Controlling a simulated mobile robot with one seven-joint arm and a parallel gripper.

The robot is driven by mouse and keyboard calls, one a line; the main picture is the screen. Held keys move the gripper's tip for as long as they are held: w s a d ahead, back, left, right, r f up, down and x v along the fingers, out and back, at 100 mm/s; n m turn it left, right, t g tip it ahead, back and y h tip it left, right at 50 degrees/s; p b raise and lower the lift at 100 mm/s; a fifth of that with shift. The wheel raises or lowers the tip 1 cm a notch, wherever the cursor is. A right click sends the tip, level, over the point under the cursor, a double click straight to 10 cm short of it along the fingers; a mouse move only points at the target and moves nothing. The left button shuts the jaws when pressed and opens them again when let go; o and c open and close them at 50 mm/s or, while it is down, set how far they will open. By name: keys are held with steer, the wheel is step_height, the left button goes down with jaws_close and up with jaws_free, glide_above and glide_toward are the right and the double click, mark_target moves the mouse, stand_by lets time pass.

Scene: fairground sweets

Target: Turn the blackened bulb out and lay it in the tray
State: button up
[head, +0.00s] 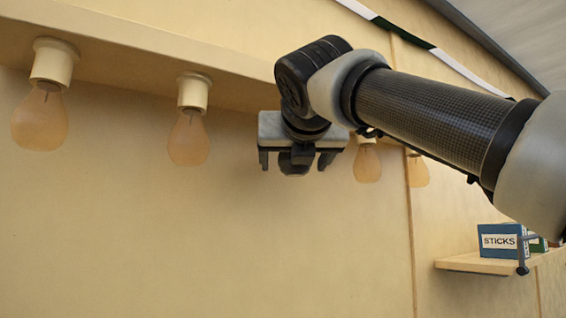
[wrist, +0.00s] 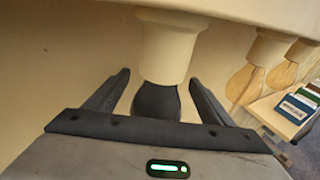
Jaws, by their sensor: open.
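The blackened bulb (wrist: 157,102) hangs from a cream socket (wrist: 165,52) in the wrist view, dark grey and still seated in it. In the head view its dark lower end (head: 295,162) shows between the fingers, with the rest hidden behind my gripper (head: 295,161). My gripper is open. In the wrist view its fingers (wrist: 158,78) stand on either side of the bulb with a visible gap at each side. I cannot make out a tray in either view.
Amber bulbs hang in a row along the ledge: two at left (head: 40,118) (head: 189,138) and two at right (head: 367,164) (head: 418,171). A shelf (head: 478,265) at lower right holds a blue STICKS box (head: 500,241). The wall below is clear.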

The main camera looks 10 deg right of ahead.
steer(key=shift+r+p, duration=0.1)
steer(key=shift+p, duration=0.35)
steer(key=n+y, duration=0.2)
steer(key=y, duration=0.1)
steer(key=a+n+y+p, duration=0.1)
steer(key=n+y, duration=0.1)
steer(key=a+n+y, duration=0.1)
steer(key=n+y, duration=0.1)
steer(key=y, duration=0.1)
steer(key=shift+s+a+g+y, duration=0.25)
steer(key=shift+g+y, duration=0.05)
steer(key=shift+a+n+g+y, duration=0.3)
steer(key=shift+n+g+y, duration=0.3)
steer(key=shift+n+y, duration=0.45)
steer(key=shift+w, duration=0.1)
steer(key=shift+d+y, duration=0.1)
steer(key=shift+y, duration=0.15)
